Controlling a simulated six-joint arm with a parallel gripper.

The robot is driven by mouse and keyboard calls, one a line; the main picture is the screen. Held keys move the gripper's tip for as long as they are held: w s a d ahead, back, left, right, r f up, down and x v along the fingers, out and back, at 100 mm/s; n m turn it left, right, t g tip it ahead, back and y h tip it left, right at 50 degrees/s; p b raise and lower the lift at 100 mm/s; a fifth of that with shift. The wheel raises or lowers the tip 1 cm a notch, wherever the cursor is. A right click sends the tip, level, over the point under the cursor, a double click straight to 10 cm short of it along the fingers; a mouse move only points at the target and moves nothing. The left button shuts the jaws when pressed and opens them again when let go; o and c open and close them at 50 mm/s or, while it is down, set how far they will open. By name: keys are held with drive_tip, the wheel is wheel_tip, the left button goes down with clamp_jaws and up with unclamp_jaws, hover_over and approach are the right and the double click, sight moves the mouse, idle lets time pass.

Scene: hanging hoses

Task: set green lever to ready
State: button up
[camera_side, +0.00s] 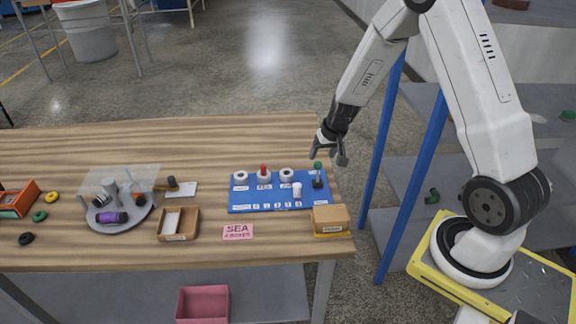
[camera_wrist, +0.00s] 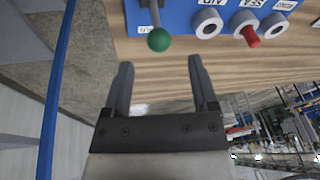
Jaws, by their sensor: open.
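The green lever (camera_side: 318,167) stands at the right end of the blue panel (camera_side: 265,208). Its green ball also shows in the wrist view (camera_wrist: 159,40), just beyond my fingertips. My gripper (camera_side: 338,160) is open and empty above the table's right edge, a little to the right of the lever and apart from it. In the wrist view my two fingers (camera_wrist: 162,72) are spread, with nothing between them. The label beside the lever is too small and partly cut off to read.
The panel also carries several grey rings, one with a red peg (camera_side: 264,170), and a white knob (camera_side: 297,190). A cardboard box (camera_side: 330,218) stands at the panel's front right corner. A blue shelf post (camera_side: 385,160) rises right of the table. Bare wood lies behind the panel.

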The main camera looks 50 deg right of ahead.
drive_tip(key=shift+r, duration=0.1)
drive_tip(key=shift+w, duration=0.1)
drive_tip(key=c, duration=0.8)
drive_tip(key=shift+w+d, duration=0.15)
drive_tip(key=shift+w, duration=0.1)
clamp_jaws()
drive_tip(key=shift+w+d+r, duration=0.1)
drive_tip(key=shift+w+d, duration=0.05)
drive_tip(key=shift+w, duration=0.15)
drive_tip(key=w+d+r+m+g+y, duration=0.4)
drive_tip(key=w+d+r, duration=0.1)
drive_tip(key=d+r, duration=0.3)
drive_tip(key=shift+d+g, duration=0.2)
drive_tip(key=shift+g, duration=0.2)
